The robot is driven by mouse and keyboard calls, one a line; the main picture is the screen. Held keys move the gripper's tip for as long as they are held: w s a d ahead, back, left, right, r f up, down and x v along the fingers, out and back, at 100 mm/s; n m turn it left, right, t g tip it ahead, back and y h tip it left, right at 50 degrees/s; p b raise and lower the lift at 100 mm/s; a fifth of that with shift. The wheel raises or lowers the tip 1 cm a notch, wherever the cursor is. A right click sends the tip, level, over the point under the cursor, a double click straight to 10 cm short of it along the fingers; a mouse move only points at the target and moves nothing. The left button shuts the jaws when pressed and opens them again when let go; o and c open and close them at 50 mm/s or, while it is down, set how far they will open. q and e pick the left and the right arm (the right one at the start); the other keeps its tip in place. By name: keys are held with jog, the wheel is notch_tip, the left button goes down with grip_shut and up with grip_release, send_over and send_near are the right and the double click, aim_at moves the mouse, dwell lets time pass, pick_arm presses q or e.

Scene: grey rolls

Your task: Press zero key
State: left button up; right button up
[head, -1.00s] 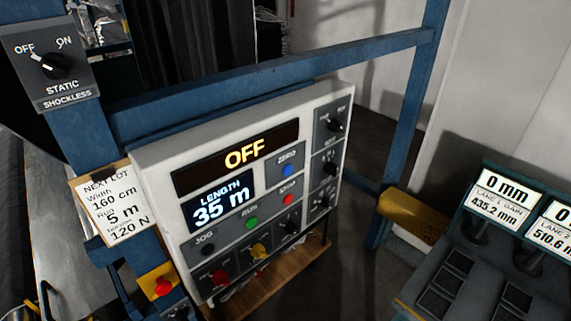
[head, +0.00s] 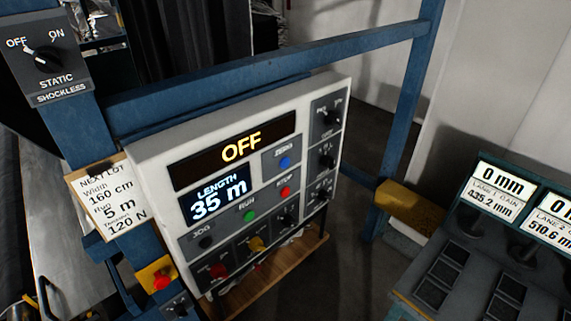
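The blue zero key (head: 284,162) is a small round button under the label ZERO, on the right of the white control panel (head: 150,152). The panel's upper display (head: 241,149) reads OFF. The display below it (head: 219,198) reads LENGTH 35 m. The green RUN button (head: 249,216) and the red STOP button (head: 285,191) sit below the zero key. Nothing covers the zero key. Neither of my grippers shows in the head view.
A blue frame rail (head: 270,72) runs above the panel. A static switch box (head: 46,62), a clipped lot card (head: 107,198) and a red emergency button (head: 161,282) are on the left. A console (head: 459,260) with several pads stands at the lower right.

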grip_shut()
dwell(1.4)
